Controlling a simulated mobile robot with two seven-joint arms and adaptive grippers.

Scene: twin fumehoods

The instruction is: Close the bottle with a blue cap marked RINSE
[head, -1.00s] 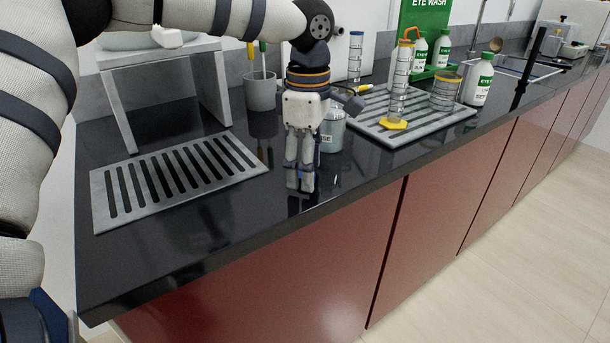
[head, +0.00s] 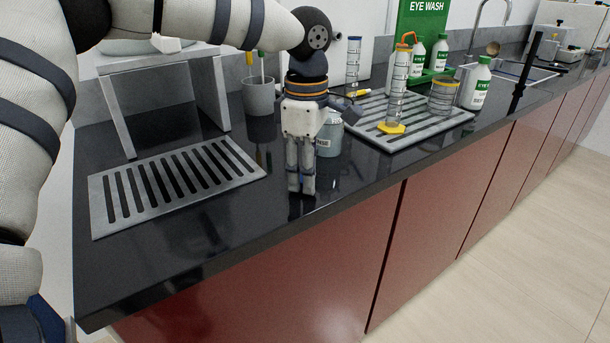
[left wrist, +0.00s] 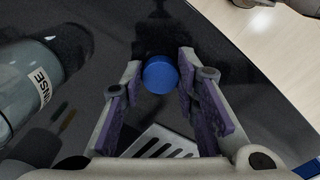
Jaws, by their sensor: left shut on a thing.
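The grey bottle marked RINSE (head: 330,137) stands on the dark counter, just right of and behind my left gripper in the head view. It also shows at the left edge of the left wrist view (left wrist: 28,88), where its top is out of sight. My left gripper (head: 301,188) points down, low over the counter's front part. In the left wrist view the blue cap (left wrist: 160,75) sits between its fingertips, and the gripper is shut on it. The cap cannot be made out in the head view. My right gripper is not in view.
A slotted metal grate (head: 175,185) lies to the left. A grey cup (head: 259,97) stands behind. A ribbed tray (head: 420,130) with glass cylinders is at the right, near a white eyewash bottle (head: 477,85). The counter's front edge is close to the gripper.

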